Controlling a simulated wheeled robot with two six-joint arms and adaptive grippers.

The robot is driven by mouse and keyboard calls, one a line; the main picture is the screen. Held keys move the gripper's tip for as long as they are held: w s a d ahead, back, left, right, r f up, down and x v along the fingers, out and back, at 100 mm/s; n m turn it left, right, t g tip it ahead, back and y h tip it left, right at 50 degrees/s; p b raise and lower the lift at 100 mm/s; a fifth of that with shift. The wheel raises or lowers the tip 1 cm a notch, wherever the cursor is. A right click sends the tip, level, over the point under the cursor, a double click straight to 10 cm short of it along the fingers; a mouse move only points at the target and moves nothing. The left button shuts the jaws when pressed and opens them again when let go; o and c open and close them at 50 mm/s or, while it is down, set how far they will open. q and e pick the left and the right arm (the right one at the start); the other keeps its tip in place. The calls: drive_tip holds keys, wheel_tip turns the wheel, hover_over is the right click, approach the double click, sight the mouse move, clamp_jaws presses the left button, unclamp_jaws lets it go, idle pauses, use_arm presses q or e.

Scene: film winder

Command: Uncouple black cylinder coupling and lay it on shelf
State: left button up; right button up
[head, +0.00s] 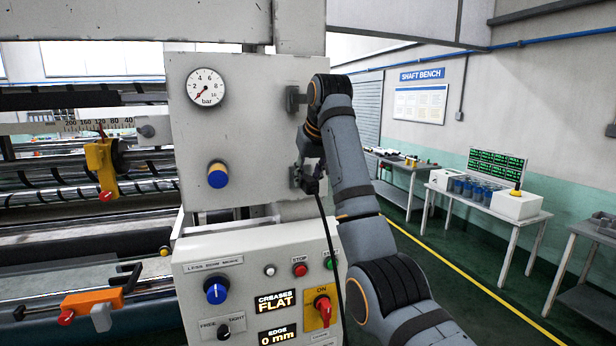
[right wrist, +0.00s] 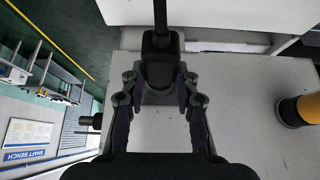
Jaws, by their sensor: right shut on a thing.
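The black coupling (head: 311,186) is at the end of a black hose (head: 330,245) that hangs down in front of the control box. My right gripper (head: 310,162) is beside the right edge of the grey gauge panel (head: 240,130). In the right wrist view my right gripper (right wrist: 160,85) is shut on the black coupling (right wrist: 160,62), with its fingers on either side and the hose leading away from them. I cannot tell whether the coupling still touches a fitting behind it. A grey shelf cannot be made out with certainty. My left gripper is not in view.
A control box (head: 250,270) with knobs and buttons stands below the panel. A blue and yellow knob (head: 217,175) and a pressure gauge (head: 206,87) sit on the panel. Rollers lie left; the aisle at right is open.

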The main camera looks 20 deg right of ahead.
sight(308, 178)
clamp_jaws()
drive_tip(key=o, duration=0.8)
unclamp_jaws()
drive_tip(key=shift+s+r, duration=0.1)
drive_tip(key=shift+c, duration=0.2)
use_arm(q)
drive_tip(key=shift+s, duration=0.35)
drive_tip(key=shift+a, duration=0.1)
use_arm(e)
drive_tip(key=shift+r, duration=0.15)
wheel_tip(308, 178, up, 9)
drive_tip(key=shift+r, duration=0.1)
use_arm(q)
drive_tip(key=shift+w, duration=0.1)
use_arm(e)
drive_tip(key=shift+r, duration=0.2)
